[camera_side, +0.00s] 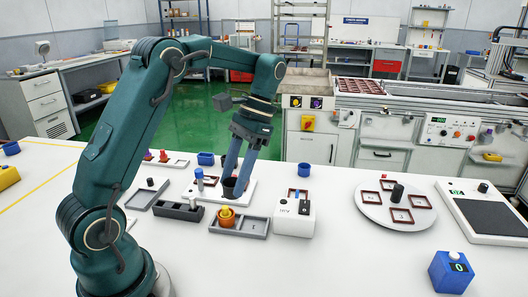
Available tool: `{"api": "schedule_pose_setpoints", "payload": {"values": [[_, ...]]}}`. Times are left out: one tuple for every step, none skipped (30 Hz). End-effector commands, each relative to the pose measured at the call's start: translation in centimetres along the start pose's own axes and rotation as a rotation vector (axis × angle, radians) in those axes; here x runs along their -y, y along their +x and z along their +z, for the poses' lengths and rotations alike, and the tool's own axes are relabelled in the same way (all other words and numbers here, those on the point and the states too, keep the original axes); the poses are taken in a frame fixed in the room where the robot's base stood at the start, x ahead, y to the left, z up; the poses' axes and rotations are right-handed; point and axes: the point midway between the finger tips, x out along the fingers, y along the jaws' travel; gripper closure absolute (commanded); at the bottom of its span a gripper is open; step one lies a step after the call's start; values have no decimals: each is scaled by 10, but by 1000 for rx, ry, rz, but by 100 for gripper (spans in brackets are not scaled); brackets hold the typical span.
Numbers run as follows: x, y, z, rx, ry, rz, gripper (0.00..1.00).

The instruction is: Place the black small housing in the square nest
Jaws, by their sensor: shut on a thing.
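My gripper (236,180) points down over a white plate (248,203) near the middle of the table. It is shut on a dark cup-like part, which I take to be the black small housing (229,188). The housing is between the fingertips, low over the plate; whether it touches the plate cannot be told. I cannot make out a square nest on the plate, as the fingers and housing cover part of it. Square dark-red frames (401,215) lie on a round white disc (370,212) to the right.
A blue-topped cylinder (199,178) stands on the plate's left. A grey tray (254,226) with an orange-and-yellow part (226,215) lies in front. A white box (293,219) stands to the right, a dark block (178,210) to the left.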

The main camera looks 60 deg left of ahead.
Motion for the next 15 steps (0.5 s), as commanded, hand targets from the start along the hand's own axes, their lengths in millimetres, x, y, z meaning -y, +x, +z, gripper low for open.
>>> {"api": "schedule_pose_setpoints", "payload": {"values": [[17,11,6,5,-46,21,100],[26,17,10,6,-69,32,100],[37,25,15,4,-102,46,100],[44,31,20,3,-125,57,100],[50,36,24,3,-148,68,100],[58,43,30,2,-178,81,100],[63,47,35,1,-199,90,100],[67,51,39,1,-221,99,100],[71,55,45,0,-247,110,100],[74,58,48,0,-265,118,100],[76,59,52,-1,-281,125,100],[79,61,55,-1,-301,134,100],[80,62,58,-1,-313,139,100],[82,62,59,-2,-323,143,100],[84,63,60,-1,-334,148,100]]}}
